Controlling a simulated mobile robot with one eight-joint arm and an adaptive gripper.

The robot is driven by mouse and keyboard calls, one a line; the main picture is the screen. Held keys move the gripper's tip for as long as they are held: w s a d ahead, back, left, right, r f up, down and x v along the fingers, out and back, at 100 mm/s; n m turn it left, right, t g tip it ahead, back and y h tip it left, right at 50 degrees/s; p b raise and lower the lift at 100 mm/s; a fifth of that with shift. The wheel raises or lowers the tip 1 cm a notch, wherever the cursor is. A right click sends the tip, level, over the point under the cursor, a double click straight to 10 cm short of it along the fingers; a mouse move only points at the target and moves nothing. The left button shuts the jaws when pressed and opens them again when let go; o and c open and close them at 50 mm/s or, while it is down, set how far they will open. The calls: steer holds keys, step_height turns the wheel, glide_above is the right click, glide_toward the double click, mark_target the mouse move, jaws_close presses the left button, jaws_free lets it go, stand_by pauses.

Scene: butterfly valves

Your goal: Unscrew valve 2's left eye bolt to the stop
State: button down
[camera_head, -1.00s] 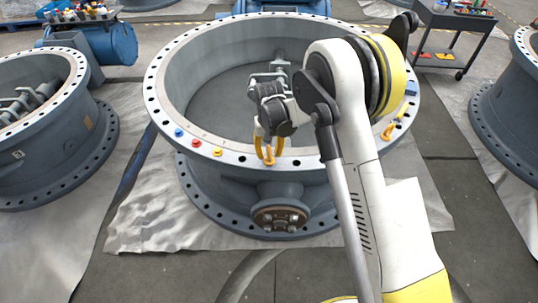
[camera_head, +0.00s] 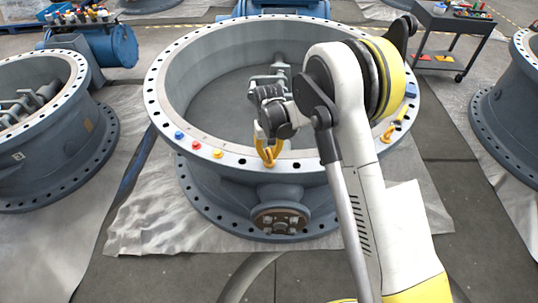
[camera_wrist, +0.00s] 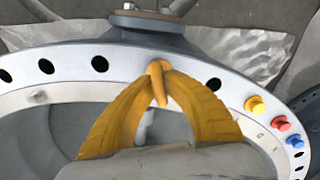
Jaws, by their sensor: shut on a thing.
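The middle valve (camera_head: 160,62) is a large grey ring body with a pale bolt-hole flange on top. An orange eye bolt (camera_head: 269,164) stands at the front of its flange. My gripper (camera_head: 267,153) reaches down to it with yellow fingers. In the wrist view my gripper (camera_wrist: 158,72) has its two curved fingertips closed on the eye bolt (camera_wrist: 159,88), which stands at the flange between bolt holes. The fingers hide part of the bolt, and its thread cannot be seen. A second yellow eye bolt (camera_head: 388,133) is on the flange's right side, away from the gripper.
Blue, red and yellow buttons (camera_head: 196,145) sit on the flange left of the gripper. A small blue block (camera_head: 411,89) is on the right rim. Other valves stand left (camera_head: 70,140) and right (camera_head: 515,120). A tool cart (camera_head: 455,25) is at the back right.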

mark_target(269, 151)
steer(key=c, duration=1.5)
jaws_free()
steer(key=shift+o, duration=0.2)
steer(key=shift+r, duration=0.1)
step_height(269, 151, up, 12)
steer(key=shift+f, duration=0.1)
steer(key=s+d+r+m+t, duration=0.1)
steer(key=s+d+r+t, duration=0.1)
steer(key=s+d+r, duration=0.5)
steer(key=s+d+r+m+t, duration=0.1)
steer(key=s+d+r, duration=0.35)
steer(key=r, duration=0.45)
steer(key=s+d+t, duration=0.2)
steer(key=s+d, duration=0.1)
steer(key=s, duration=0.5)
steer(key=s+d+m+t, duration=0.1)
steer(key=s+d+t, duration=0.1)
steer(key=s, duration=0.5)
steer(key=shift+s+d+f, duration=0.4)
steer(key=shift+d, duration=0.45)
